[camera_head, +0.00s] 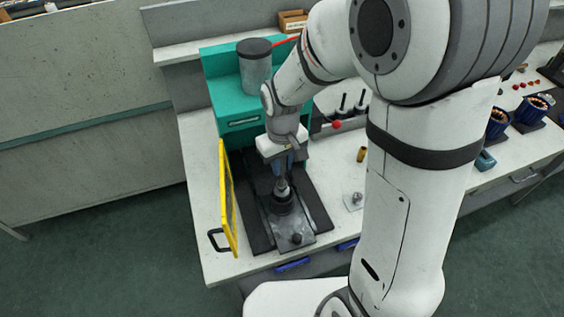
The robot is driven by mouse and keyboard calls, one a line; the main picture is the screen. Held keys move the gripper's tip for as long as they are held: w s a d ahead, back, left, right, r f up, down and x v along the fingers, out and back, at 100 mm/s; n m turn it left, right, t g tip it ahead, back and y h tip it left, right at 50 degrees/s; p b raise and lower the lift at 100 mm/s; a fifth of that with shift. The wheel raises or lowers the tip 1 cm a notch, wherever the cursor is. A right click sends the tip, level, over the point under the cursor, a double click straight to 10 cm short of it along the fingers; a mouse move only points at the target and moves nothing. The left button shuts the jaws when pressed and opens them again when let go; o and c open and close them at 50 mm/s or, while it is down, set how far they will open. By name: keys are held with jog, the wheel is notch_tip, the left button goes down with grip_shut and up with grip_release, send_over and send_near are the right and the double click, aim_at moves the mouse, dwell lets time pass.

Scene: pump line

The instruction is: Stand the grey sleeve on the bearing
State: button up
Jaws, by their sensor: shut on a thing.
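My gripper (284,170) points down over the front of the press bed and is shut on a small grey piece (282,187), which looks like the grey sleeve. The piece is upright, directly above a dark round stack (281,207) on the grey plate of the bed. The bearing appears to be in this stack, but its parts are too small and dark to tell apart. I cannot tell whether the grey piece touches the stack or is just above it. My arm and gripper hide part of the press behind.
A green press (222,92) with a grey cylinder on top stands behind. A yellow guard (229,200) stands close on the left. A red-knobbed lever (337,124), a brass piece (361,154) and a small metal plate (353,201) are to the right. Blue motors (529,112) stand far right.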

aim_at(282, 176)
jog(key=shift+f+b, duration=0.4)
jog(key=shift+f, duration=0.15)
dwell(0.6)
jog(key=shift+f+b, duration=1.85)
jog(key=shift+f, duration=0.4)
jog(key=o, duration=1.1)
jog(key=shift+r, duration=0.15)
jog(key=shift+r+p, duration=2.2)
jog(key=shift+r, duration=0.8)
